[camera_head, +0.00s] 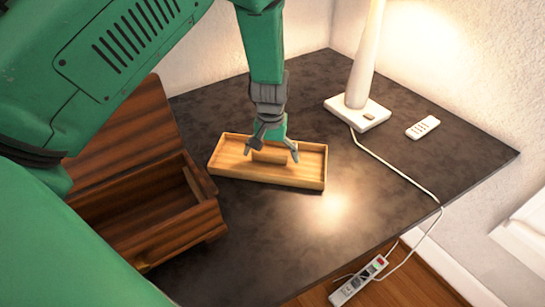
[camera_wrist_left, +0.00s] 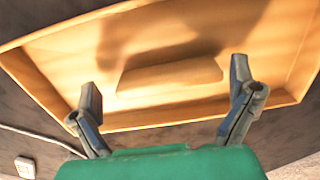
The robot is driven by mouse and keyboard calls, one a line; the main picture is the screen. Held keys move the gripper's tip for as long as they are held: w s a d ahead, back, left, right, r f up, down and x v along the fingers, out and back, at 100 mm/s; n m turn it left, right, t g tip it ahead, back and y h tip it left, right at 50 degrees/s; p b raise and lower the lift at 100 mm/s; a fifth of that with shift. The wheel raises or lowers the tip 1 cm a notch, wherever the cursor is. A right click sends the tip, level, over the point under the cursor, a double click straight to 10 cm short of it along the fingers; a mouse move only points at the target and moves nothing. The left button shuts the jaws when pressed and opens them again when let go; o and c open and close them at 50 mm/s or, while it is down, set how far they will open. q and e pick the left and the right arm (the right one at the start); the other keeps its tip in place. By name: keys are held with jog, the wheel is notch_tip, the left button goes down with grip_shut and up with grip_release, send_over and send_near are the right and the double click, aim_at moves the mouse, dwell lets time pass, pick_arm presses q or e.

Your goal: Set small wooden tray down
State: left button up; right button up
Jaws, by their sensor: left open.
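The small wooden tray (camera_head: 225,167) is light wood with low walls and a raised block (camera_head: 269,157) in its middle. It lies flat on the dark table (camera_head: 300,230). My left gripper (camera_head: 272,152) is above the tray, with its fingers spread on either side of the block. In the left wrist view, the tray (camera_wrist_left: 60,58) fills most of the picture. The open fingers (camera_wrist_left: 168,105) show a gap to the block (camera_wrist_left: 170,75) and hold nothing. My right gripper is not in view.
An open dark wooden box (camera_head: 150,225) stands left of the tray. A white lamp (camera_head: 358,112) and a remote (camera_head: 423,127) are at the back right. A white cable (camera_head: 400,175) runs to a power strip (camera_head: 358,281) beyond the table edge.

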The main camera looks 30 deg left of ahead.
aim_at(269, 153)
pick_arm(q)
jog(key=r, duration=0.9)
jog(key=shift+a+r, duration=0.3)
jog(key=shift+r, duration=0.1)
jog(key=shift+d+r, duration=0.25)
jog(key=shift+r, duration=0.3)
jog(key=shift+a+f, duration=0.1)
jog(key=shift+a, duration=0.2)
